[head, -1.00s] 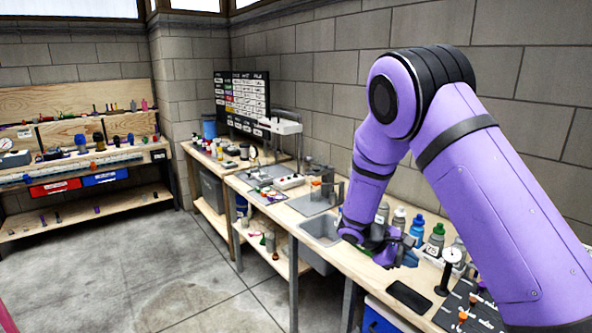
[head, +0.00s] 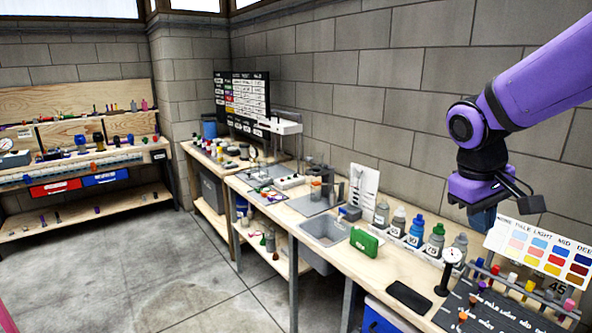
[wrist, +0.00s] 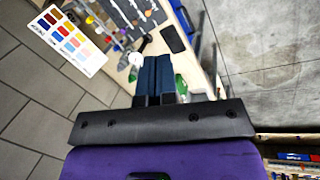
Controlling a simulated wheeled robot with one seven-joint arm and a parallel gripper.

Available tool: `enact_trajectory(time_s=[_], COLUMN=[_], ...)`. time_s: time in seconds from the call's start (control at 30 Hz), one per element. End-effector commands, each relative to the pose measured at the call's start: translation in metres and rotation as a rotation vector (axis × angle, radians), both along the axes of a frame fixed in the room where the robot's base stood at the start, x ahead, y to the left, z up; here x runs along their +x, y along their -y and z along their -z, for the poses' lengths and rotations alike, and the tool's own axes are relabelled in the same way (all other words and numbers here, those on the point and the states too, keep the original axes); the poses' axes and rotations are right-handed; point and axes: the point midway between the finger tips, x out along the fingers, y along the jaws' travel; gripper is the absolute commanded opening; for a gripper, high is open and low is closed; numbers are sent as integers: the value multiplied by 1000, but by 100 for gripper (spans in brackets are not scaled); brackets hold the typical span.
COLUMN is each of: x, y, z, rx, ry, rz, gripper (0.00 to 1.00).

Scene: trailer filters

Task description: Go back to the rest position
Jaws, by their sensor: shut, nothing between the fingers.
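My gripper (head: 482,216) hangs from the purple arm at the right of the head view, above the back of the workbench and left of the colour chart. Its dark blue fingers point down and are shut with nothing between them. In the wrist view the fingers (wrist: 155,76) lie side by side, pressed together. A green case (head: 364,242) stands on the bench (head: 385,268) by the sink, apart from my gripper. In the wrist view, green partly shows behind the fingers.
Several bottles (head: 416,231) stand in a row along the wall, left of my gripper. A colour chart (head: 540,252) and a dark board with coloured pegs (head: 490,308) are at the right end. A dial gauge on a stand (head: 450,262) is below my gripper. The floor at left is clear.

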Motion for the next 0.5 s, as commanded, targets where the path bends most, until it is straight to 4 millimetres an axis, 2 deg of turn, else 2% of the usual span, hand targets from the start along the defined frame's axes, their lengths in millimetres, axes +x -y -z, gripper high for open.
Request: enact_trajectory(time_s=[0.03,0.2,0.5], x=[-12,-49,-113], y=[1,-1,-9], z=[-9,-31,-55], rx=[28,115,250], ry=[36,141,332], rz=[17,68,146], gripper=[0,0,0])
